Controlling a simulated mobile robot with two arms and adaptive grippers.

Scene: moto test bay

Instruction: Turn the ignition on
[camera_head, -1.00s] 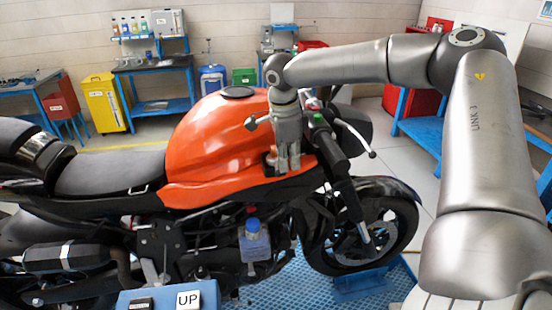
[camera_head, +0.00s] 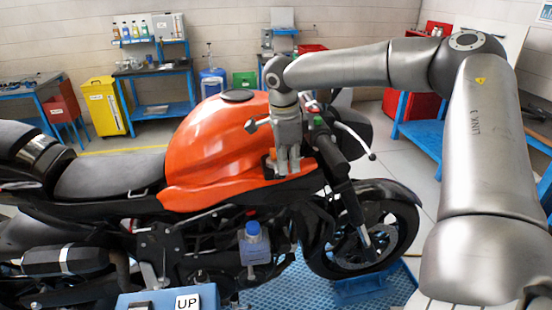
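An orange and black motorcycle (camera_head: 215,150) stands side-on, its front wheel (camera_head: 375,245) to the right. My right gripper (camera_head: 288,170) points down beside the front of the orange tank, close to the handlebar (camera_head: 330,150). The ignition is not clearly seen; the gripper and handlebar cover that area. My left gripper is not in view.
A blue-capped bottle (camera_head: 254,243) shows by the engine. Blue workbenches (camera_head: 160,95) and a yellow bin (camera_head: 104,105) stand behind. The grey floor (camera_head: 412,175) right of the bike is clear.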

